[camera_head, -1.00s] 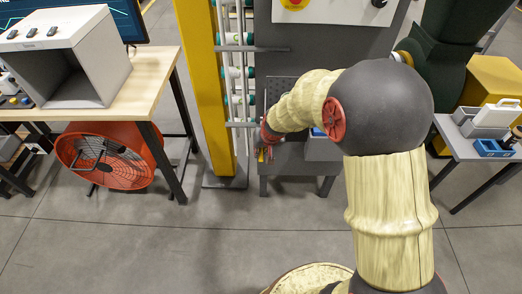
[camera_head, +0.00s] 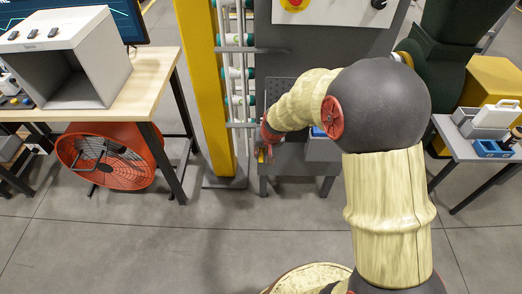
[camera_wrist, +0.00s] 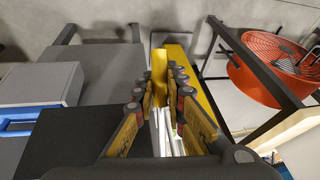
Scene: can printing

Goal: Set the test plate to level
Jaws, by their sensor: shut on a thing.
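My gripper (camera_wrist: 160,82) points away from the camera in the wrist view, with its two fingers on either side of a narrow yellow piece (camera_wrist: 159,64). It is shut on this piece. I cannot tell whether the piece is the test plate or a part of it, nor how far it tilts. In the head view my gripper (camera_head: 264,151) is small and low in front of the grey machine (camera_head: 340,38), beside its perforated panel (camera_head: 281,90). My forearm partly hides the machine there.
A yellow post (camera_head: 207,90) and a rack of pale pipes (camera_head: 238,85) stand just left of my gripper. A workbench (camera_head: 150,85) with an orange fan (camera_head: 105,155) below is further left. A table with blue trays (camera_head: 492,148) is at right. The floor in front is open.

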